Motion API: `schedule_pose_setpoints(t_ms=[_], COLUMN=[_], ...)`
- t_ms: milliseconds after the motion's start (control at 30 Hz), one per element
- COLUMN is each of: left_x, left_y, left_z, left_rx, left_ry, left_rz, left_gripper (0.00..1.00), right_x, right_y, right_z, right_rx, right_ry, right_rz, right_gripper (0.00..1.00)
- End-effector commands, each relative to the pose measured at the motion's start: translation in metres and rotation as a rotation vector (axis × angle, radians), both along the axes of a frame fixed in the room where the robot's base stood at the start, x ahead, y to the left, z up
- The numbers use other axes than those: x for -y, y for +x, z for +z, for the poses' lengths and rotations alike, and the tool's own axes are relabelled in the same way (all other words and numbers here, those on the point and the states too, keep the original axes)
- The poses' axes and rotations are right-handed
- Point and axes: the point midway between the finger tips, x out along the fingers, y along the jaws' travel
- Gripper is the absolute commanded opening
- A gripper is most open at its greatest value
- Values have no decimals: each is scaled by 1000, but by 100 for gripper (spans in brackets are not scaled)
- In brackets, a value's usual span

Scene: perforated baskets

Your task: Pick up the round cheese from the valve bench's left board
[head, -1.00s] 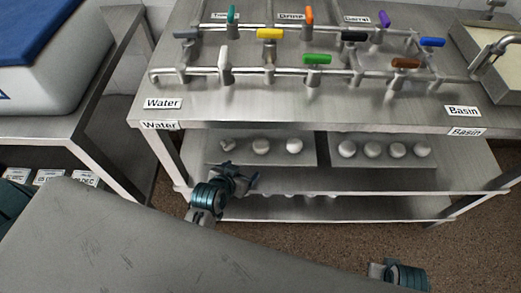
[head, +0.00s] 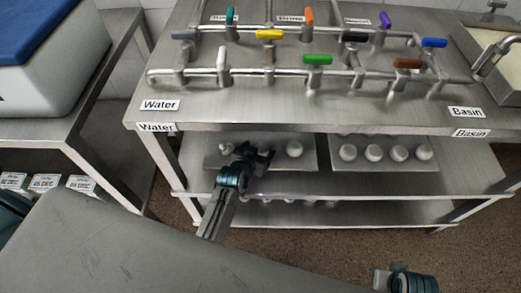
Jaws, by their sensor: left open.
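The left board (head: 309,162) lies on the shelf under the valve bench's top. Pale rounded pieces rest on it: a left one (head: 226,149) and a right one (head: 294,149) show. The middle spot is covered by my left gripper (head: 258,155), so the piece there is hidden. Which piece is the round cheese I cannot tell for sure. My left gripper is open and reaches over the board's middle; whether it touches anything is unclear. My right gripper (head: 402,282) is at the lower right, partly in view, well away from the bench.
The valve bench top (head: 300,115) overhangs the shelf, with pipes and coloured valve handles above. A right board (head: 380,163) holds several pale round pieces. A lower shelf (head: 330,212) lies below. Another table (head: 60,130) stands at the left.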

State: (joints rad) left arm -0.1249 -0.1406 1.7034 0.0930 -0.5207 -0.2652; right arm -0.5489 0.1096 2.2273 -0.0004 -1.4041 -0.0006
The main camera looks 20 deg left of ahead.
Motion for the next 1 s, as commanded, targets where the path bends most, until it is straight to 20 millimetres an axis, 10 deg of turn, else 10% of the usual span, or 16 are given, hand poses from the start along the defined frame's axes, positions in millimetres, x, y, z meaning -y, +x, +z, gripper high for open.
schedule_pose_setpoints(t_ms=[300, 567, 1000], left_x=[0, 0, 0], left_y=[5, 5, 5], left_z=[-3, -3, 3], left_rx=[-1, -1, 0], left_ry=[0, 0, 0], left_rz=[0, 0, 0], left_gripper=[77, 29, 29], right_x=[0, 0, 0], right_y=[-2, -1, -1], right_z=[2, 2, 2], right_rx=[-5, -2, 1], right_ry=[0, 0, 0], right_rz=[0, 0, 1], right_gripper=[36, 36, 36])
